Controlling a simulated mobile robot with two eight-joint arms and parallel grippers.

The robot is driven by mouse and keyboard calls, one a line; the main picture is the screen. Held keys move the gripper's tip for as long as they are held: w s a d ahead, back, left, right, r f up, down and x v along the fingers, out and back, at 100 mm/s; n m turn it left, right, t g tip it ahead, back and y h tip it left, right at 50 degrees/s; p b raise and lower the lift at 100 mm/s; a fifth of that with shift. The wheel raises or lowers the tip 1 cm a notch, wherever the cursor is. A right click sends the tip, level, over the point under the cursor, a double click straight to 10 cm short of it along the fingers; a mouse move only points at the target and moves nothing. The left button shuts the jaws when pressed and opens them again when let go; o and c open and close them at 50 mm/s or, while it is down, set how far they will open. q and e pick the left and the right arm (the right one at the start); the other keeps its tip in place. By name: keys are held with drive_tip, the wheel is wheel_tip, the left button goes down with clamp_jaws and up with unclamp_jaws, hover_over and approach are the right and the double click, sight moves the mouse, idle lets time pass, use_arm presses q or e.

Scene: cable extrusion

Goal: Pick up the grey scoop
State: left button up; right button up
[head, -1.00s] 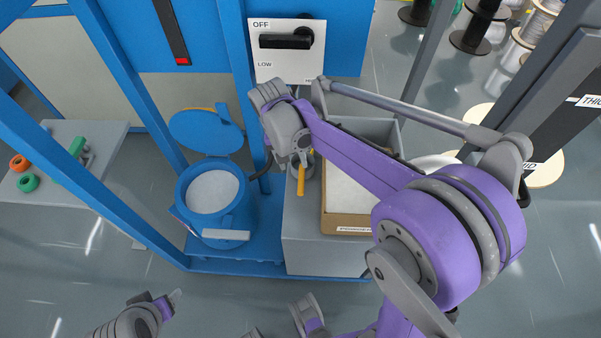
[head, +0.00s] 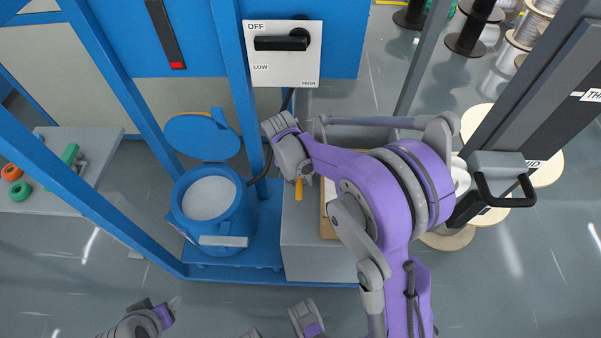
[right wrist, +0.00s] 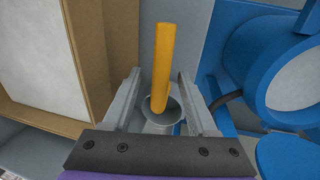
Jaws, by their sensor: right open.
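The scoop's orange-yellow handle (right wrist: 163,65) stands up from a round grey cup (right wrist: 160,112) in the right wrist view. I cannot tell whether this cup is the scoop's bowl or a holder. In the head view only a short piece of the handle (head: 299,190) shows beneath my right gripper (head: 303,175). My right gripper (right wrist: 159,76) is open, with one finger on each side of the handle and gaps between. My left gripper (head: 174,300) is at the lower left, far from the scoop; its jaws are too small to read.
A cardboard box (right wrist: 92,50) with white contents stands beside the scoop on a grey stand (head: 305,250). A blue hopper (head: 212,240) with white material and a raised lid (head: 203,137) is to the left. A lever panel (head: 284,55) is behind.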

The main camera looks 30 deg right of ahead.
drive_tip(key=shift+f, duration=0.1)
clamp_jaws()
idle(1.4)
